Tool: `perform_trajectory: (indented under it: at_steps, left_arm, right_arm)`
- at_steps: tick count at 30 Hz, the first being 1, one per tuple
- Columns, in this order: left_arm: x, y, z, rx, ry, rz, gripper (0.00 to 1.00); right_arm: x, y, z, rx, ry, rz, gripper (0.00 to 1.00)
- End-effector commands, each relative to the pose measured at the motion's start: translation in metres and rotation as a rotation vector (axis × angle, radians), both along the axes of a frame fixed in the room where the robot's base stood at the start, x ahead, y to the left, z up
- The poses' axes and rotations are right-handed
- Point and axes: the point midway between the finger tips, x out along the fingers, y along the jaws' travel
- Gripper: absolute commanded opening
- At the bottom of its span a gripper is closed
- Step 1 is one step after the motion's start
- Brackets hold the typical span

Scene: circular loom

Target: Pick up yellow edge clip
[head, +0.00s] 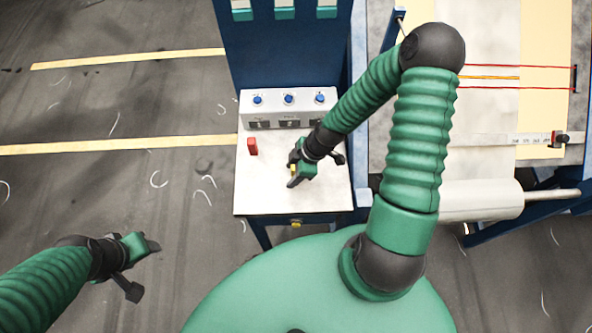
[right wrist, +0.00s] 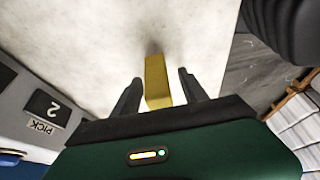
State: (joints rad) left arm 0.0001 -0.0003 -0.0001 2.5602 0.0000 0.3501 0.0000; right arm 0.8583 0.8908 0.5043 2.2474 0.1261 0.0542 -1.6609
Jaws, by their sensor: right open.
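The yellow edge clip (right wrist: 157,82) stands on the white tabletop in the right wrist view, between the two dark fingers of my right gripper (right wrist: 158,88). The fingers are spread, with a gap on each side of the clip. In the head view my right gripper (head: 298,180) is low over the small white table, and only a sliver of the clip (head: 292,168) shows beside it. My left gripper (head: 143,267) is at the lower left, away from the table, with its fingers apart and nothing between them.
A red block (head: 252,147) stands on the white table (head: 263,195), left of my right gripper. A control box (head: 288,109) with blue knobs is at the table's back. A machine with a white roller (head: 480,200) and red threads is at the right.

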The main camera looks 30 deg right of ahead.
Motion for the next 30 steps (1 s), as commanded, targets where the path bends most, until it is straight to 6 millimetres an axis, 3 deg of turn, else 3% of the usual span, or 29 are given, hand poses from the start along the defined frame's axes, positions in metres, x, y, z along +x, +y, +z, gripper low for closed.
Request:
perform_trajectory:
  at_steps: [3, 14, 25, 30]
  left_arm:
    - [0.0, 0.0, 0.0, 0.0, 0.0, 0.0, 0.54]
    - [0.0, 0.0, 0.0, 0.0, 0.0, 0.0, 0.54]
    - [0.0, 0.0, -0.001, 0.0, 0.0, 0.0, 0.54]
    - [0.0, 0.0, -0.003, 0.0, 0.0, 0.0, 0.54]
  right_arm:
    - [0.0, 0.0, 0.0, 0.0, 0.0, 0.0, 0.48]
    - [-0.001, 0.0, 0.001, 0.001, -0.001, 0.0, 0.01]
    - [-0.001, 0.0, 0.002, 0.001, -0.001, 0.0, 0.0]
    - [0.0, -0.001, 0.011, 0.0, -0.002, 0.0, 0.0]
